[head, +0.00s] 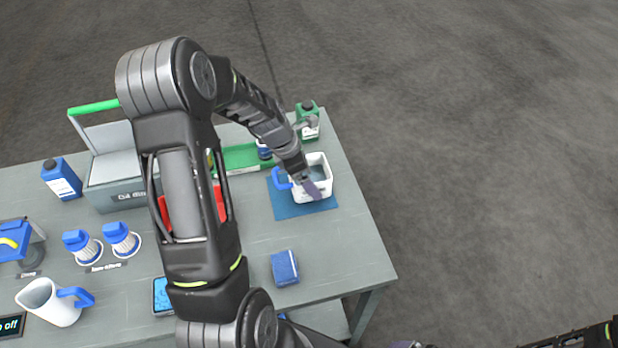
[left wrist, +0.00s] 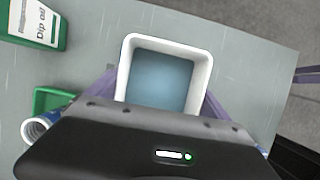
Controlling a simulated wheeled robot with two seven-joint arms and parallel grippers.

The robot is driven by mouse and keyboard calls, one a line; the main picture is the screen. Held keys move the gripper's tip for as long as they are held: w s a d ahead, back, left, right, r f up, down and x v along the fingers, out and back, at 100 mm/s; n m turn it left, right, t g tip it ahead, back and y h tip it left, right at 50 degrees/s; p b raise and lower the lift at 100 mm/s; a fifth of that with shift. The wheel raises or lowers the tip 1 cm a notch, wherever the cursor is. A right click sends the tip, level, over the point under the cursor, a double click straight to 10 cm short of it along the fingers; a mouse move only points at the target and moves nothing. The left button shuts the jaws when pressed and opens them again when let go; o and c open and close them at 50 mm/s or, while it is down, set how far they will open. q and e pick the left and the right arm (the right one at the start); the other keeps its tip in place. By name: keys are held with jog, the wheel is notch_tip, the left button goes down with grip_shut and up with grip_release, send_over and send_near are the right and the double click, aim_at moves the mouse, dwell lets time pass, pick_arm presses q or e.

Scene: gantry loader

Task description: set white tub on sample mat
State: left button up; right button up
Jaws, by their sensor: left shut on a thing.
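The white tub (head: 325,172) is a square, open box with a grey-blue inside, at the right end of the table. A blue handle-like part (head: 281,179) shows at its left. My left gripper (head: 309,184) is shut on the tub. In the left wrist view, the tub (left wrist: 206,70) sits between its purple fingers (left wrist: 160,95). The blue sample mat (head: 290,207) lies below the tub and shows in front of it. I cannot tell whether the tub touches the mat. Only a purplish tip of what seems my right gripper (head: 405,344) shows at the bottom edge.
A green bottle (head: 308,122) stands behind the tub, near a green tray (head: 243,157). A blue sponge-like block (head: 285,268) lies in front of the mat. A grey bin (head: 112,193), brushes and a white jug (head: 52,304) stand left. The table's right edge is close.

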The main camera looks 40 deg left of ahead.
pick_arm(q)
jog(key=shift+f, duration=0.6)
jog(key=o, duration=1.2)
jog(key=shift+f, duration=0.1)
jog(key=v, duration=1.2)
